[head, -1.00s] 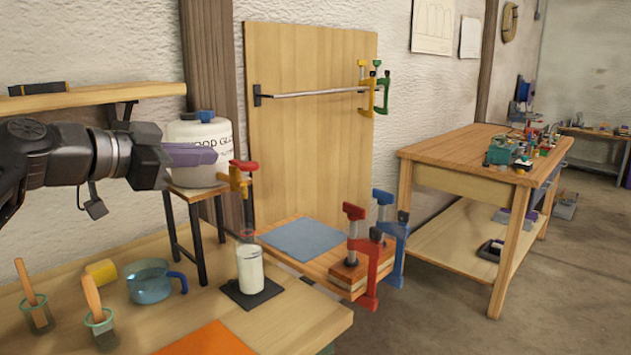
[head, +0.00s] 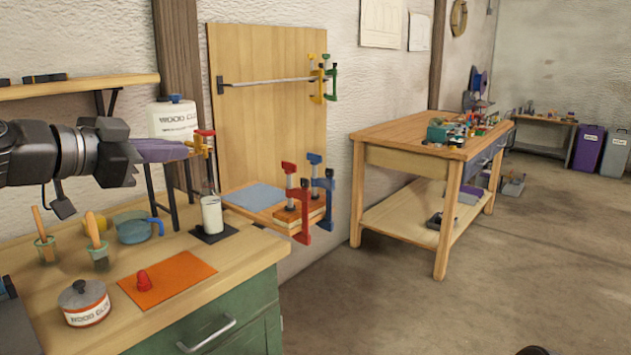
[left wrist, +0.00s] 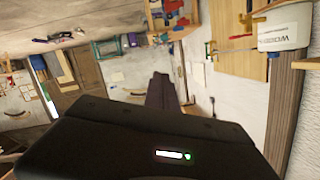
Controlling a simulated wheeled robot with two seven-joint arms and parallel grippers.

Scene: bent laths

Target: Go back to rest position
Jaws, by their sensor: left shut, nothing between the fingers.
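My left arm comes in from the left in the head view. Its gripper (head: 172,149) has purple fingers, which are shut and empty. It hangs in the air above the bench, in front of the white wood glue jug (head: 172,118). In the left wrist view the gripper (left wrist: 160,92) points out into the room with nothing at its tip. My right gripper is not clearly in view.
The wooden bench (head: 235,262) holds a glue bottle (head: 211,214), a blue-handled jug (head: 134,228), brush cups, an orange mat (head: 168,281) and a glue pot (head: 84,302). Red and blue clamps grip laths (head: 300,215) at the bench's far side. Open floor (head: 400,315) lies to the right.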

